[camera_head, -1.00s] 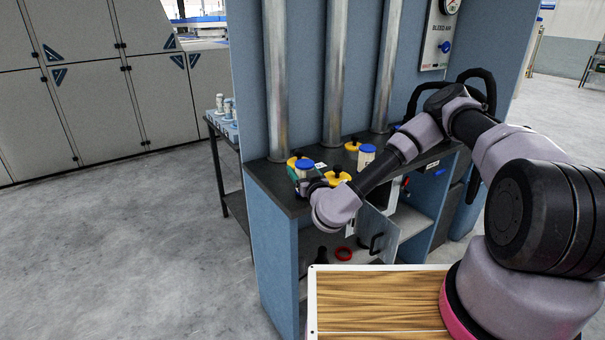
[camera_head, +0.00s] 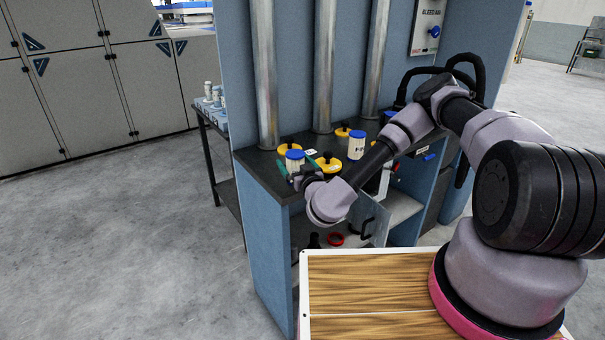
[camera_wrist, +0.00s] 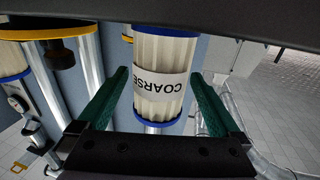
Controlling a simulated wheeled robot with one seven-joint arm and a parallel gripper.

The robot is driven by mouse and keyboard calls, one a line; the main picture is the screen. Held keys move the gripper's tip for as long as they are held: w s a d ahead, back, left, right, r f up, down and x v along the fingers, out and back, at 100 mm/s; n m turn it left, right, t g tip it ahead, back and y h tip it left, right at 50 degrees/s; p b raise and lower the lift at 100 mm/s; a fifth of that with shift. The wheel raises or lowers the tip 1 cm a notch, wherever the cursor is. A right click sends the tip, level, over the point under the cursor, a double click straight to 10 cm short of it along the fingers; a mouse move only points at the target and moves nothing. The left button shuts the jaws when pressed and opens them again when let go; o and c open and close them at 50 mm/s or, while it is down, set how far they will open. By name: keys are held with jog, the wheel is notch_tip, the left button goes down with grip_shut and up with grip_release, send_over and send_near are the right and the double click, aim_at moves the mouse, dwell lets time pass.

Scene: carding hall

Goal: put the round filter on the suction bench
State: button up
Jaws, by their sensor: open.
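A round filter (camera_head: 295,163) with a blue cap and pale pleats is upright at the left front of the suction bench's dark top (camera_head: 262,172). In the wrist view this filter (camera_wrist: 160,85) carries a label reading COARSE, upside down in the picture. My gripper (camera_head: 293,171) is open, with green fingers. In the wrist view its fingers (camera_wrist: 158,92) stand on either side of the filter with gaps showing. A second blue-capped filter (camera_head: 356,146) stands further right on the bench.
Yellow caps with black knobs (camera_head: 329,164) sit on the bench close by the filter. Upright metal pipes (camera_head: 264,75) rise behind. A side table with a blue rack of pale cylinders (camera_head: 213,100) stands left. An open cabinet door (camera_head: 372,222) hangs below. The left floor is clear.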

jog(key=v, duration=1)
jog(key=s+a+r+n+g+y, duration=0.1)
jog(key=a+r+n+g+y, duration=0.1)
jog(key=r+n+y, duration=0.6)
jog(key=s+a+r+n+g+y, duration=0.1)
jog(key=a+r+n+g+y, duration=0.1)
jog(key=r+n+y, duration=0.5)
jog(key=s+r+n+g+h, duration=0.1)
jog(key=s+r+n+g, duration=0.45)
jog(key=n+g, duration=0.55)
jog(key=s+r+n+g+h, duration=0.1)
jog(key=s+r+n+g, duration=0.45)
jog(key=n, duration=1.05)
jog(key=s+d+n+h, duration=0.5)
jog(key=d+n+h, duration=0.7)
jog(key=n, duration=0.2)
jog(key=w+d+r+n+t+h, duration=0.1)
jog(key=d+r+n+t+h, duration=0.4)
jog(key=d+r+t, duration=0.6)
jog(key=d+r+n, duration=0.1)
jog(key=d+n, duration=0.1)
jog(key=d, duration=0.1)
jog(key=shift+w+d+n, duration=0.2)
jog(key=shift+w+n, duration=0.05)
jog(key=shift+n, duration=0.15)
